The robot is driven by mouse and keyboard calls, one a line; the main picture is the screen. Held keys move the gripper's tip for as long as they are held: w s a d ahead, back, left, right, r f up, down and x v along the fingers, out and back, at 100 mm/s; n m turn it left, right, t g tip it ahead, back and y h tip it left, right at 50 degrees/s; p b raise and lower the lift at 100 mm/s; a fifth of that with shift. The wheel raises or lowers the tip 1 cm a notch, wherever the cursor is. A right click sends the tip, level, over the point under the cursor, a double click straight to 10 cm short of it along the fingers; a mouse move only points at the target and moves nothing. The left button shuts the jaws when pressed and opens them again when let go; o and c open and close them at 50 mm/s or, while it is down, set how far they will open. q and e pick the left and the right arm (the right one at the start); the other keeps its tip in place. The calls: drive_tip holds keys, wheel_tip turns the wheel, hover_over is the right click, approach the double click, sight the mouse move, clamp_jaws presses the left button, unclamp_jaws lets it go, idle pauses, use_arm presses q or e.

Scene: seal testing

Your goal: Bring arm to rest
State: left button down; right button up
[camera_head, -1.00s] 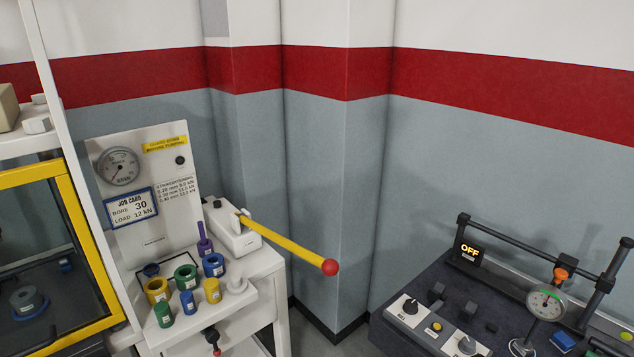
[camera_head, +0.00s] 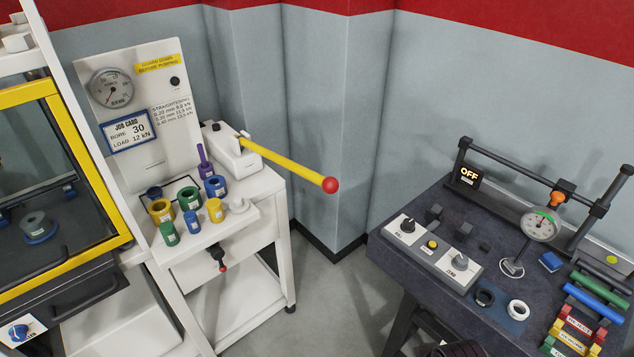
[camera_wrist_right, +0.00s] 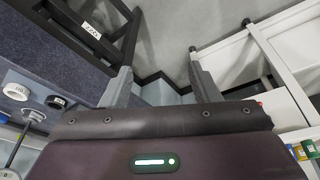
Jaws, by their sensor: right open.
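My right gripper (camera_wrist_right: 160,85) is in its own wrist view, with two grey fingers wide apart and nothing between them. It points at the floor and the wall corner between the dark bench and the white stand. In the head view only a dark part of my arm (camera_head: 450,349) shows at the bottom edge, and the right fingers are out of sight there. My left gripper is in neither view.
The dark test bench (camera_head: 400,262) stands at right, with a dial gauge (camera_head: 541,224) and coloured blocks. The white stand (camera_head: 262,187) at left holds coloured rings and a pump with a yellow lever (camera_head: 290,166). A yellow-framed guard (camera_head: 98,180) is far left. Floor (camera_head: 330,300) between is clear.

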drive_tip(key=s+f+g+b, duration=0.1)
drive_tip(key=s+f+b, duration=0.1)
drive_tip(key=f, duration=1.3)
drive_tip(key=s+f+b, duration=0.2)
drive_tip(key=s+f, duration=0.1)
drive_tip(key=f, duration=1.2)
drive_tip(key=s+d+f+b, duration=0.1)
drive_tip(key=s+d+f, duration=0.1)
drive_tip(key=s+f, duration=0.7)
drive_tip(key=s+d+f+g+b, duration=0.1)
drive_tip(key=s+f, duration=0.8)
drive_tip(key=shift+d+f, duration=0.4)
drive_tip(key=shift+s, duration=0.1)
